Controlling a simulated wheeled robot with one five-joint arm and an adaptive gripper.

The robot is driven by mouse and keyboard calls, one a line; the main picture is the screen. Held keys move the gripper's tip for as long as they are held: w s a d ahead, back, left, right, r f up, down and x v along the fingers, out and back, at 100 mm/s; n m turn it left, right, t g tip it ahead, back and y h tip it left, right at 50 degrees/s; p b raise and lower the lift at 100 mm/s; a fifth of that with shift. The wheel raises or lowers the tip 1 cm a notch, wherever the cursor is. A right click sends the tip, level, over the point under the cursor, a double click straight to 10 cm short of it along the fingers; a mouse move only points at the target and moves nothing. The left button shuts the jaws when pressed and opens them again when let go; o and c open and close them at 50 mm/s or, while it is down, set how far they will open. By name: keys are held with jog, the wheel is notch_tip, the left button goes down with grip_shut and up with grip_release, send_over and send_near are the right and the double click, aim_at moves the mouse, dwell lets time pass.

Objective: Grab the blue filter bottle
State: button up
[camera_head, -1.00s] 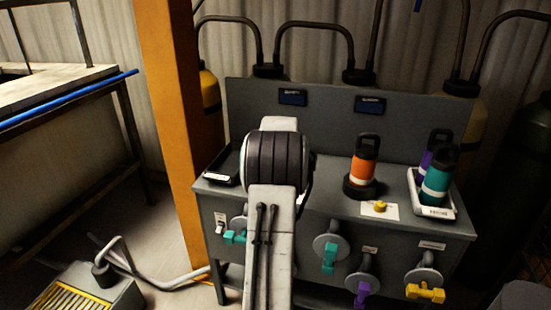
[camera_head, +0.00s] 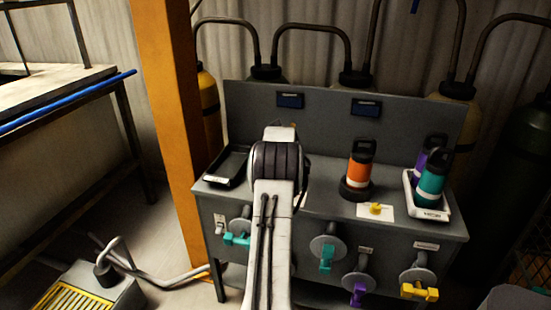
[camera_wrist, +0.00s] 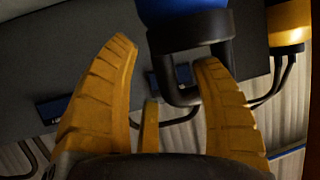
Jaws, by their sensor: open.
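The blue filter bottle (camera_wrist: 183,10) shows at the top of the wrist view, cut off by the frame edge. Its black cap with a loop handle (camera_wrist: 190,38) points down in that picture. My gripper (camera_wrist: 166,55) is open, with its yellow fingers spread. The cap and loop appear near the right fingertip, partly overlapped by it. I cannot tell whether they touch. In the head view my arm hides both the blue bottle and my gripper.
The grey bench (camera_head: 325,230) has an orange bottle (camera_head: 359,170) on a black base, and a white tray (camera_head: 410,205) with teal (camera_head: 431,185) and purple (camera_head: 424,165) bottles. A black tray (camera_head: 212,180) lies left of my arm. An orange post (camera_head: 170,110) stands at left.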

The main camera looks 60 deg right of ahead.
jog(key=shift+w+d+f, duration=0.1)
jog(key=shift+w+d, duration=0.05)
jog(key=shift+d, duration=0.15)
jog(key=shift+c, duration=0.2)
